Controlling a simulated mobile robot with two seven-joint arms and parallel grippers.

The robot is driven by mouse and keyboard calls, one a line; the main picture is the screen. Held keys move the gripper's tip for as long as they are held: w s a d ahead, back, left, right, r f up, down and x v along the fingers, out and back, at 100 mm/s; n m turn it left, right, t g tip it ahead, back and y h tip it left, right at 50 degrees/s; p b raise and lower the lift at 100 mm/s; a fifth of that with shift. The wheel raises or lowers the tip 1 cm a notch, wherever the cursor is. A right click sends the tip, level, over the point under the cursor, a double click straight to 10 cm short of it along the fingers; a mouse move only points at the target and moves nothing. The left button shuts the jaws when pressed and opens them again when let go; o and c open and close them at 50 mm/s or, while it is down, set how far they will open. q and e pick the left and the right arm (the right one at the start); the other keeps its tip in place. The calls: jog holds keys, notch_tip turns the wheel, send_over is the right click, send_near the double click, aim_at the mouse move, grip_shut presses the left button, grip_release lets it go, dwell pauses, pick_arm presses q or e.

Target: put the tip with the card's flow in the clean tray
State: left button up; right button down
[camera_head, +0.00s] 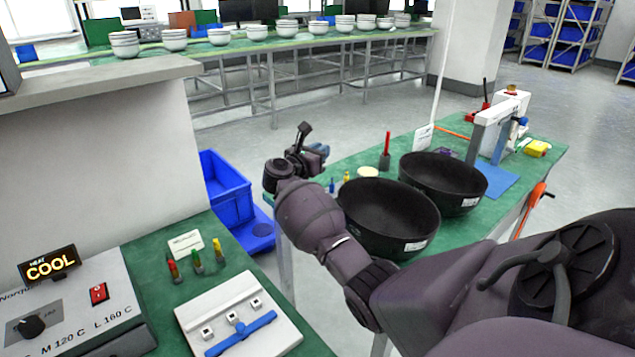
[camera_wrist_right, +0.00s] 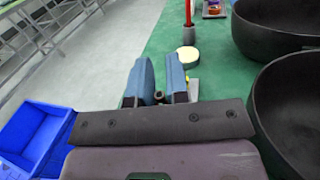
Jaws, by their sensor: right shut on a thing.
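My right gripper (camera_head: 318,152) is over the left edge of the green bench, left of the black bowls. In the right wrist view its blue fingers (camera_wrist_right: 160,82) are shut on a small dark piece (camera_wrist_right: 158,98) with a hollow end, probably a tip; its colour marking cannot be told. Red (camera_head: 173,270), green (camera_head: 197,262) and yellow (camera_head: 219,248) tip-like pieces stand on the near left bench beside a white card (camera_head: 185,243), whose writing is too small to read. I cannot tell which container is the clean tray. My left gripper is not in view.
Two black bowls (camera_head: 388,222) (camera_head: 452,180) stand on the right bench, near a red upright rod (camera_head: 387,145) and a pale round disc (camera_head: 368,172). A blue bin (camera_head: 225,185) is below, between the benches. A white block (camera_head: 240,312) and a control box (camera_head: 75,310) showing COOL are front left.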

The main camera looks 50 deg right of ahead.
notch_tip(320, 180, down, 5)
jog(key=shift+r+b, duration=0.1)
jog(key=shift+b, duration=0.25)
notch_tip(320, 180, down, 4)
jog(key=shift+f+b, duration=0.1)
jog(key=shift+b, duration=0.3)
jog(key=shift+r, duration=0.2)
jog(key=shift+f, duration=0.15)
jog(key=shift+f+b, duration=0.3)
jog(key=shift+f, duration=0.15)
jog(key=shift+f, duration=0.1)
